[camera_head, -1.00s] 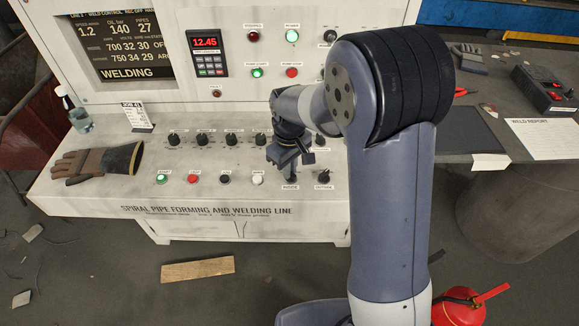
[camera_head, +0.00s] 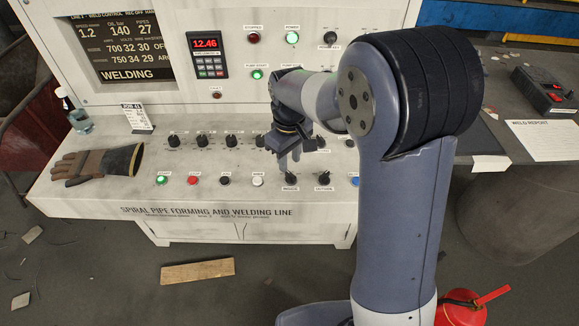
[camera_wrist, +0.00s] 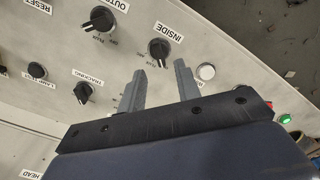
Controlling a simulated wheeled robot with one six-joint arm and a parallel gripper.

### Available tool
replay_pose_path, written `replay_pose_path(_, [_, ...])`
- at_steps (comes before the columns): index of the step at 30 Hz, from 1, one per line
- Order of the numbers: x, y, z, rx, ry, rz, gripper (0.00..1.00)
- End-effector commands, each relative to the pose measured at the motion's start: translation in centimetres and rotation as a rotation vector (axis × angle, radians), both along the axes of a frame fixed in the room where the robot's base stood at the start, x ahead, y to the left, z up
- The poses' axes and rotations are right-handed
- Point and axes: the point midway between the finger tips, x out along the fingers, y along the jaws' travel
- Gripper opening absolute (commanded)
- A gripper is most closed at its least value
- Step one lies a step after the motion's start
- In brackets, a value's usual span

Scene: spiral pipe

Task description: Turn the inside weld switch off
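The inside weld switch (camera_head: 290,178) is a black rotary knob above the INSIDE label on the front row of the sloped panel. My gripper (camera_head: 290,158) hangs just above the inside switch, pointing down. In the wrist view my gripper (camera_wrist: 158,82) is open and empty, its two fingers apart with bare panel between them. The knob lies just beyond the fingertips, and I see no contact.
A white button (camera_head: 257,180) is left of the switch and a blue one (camera_head: 354,181) is further right. A row of black knobs (camera_head: 203,141) runs behind. A work glove (camera_head: 98,165) lies at the panel's left. The screen (camera_head: 122,47) reads WELDING.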

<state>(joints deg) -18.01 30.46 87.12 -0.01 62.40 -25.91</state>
Motion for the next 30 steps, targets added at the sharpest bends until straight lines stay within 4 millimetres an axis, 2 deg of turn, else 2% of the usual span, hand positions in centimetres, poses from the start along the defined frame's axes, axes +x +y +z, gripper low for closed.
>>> replay_pose_path(1, [0.1, 0.0, 1.2, 0.002, -0.006, 0.0, 0.32])
replay_pose_path(6, [0.0, 0.0, 4.3, 0.001, -0.004, 0.0, 0.32])
replay_pose_path(12, [0.0, 0.0, 6.2, 0.0, -0.001, 0.0, 0.32])
replay_pose_path(24, [0.0, 0.0, 6.4, 0.0, 0.0, 0.0, 0.32])
replay_pose_path(30, [0.0, 0.0, 4.5, -0.001, 0.004, 0.0, 0.32])
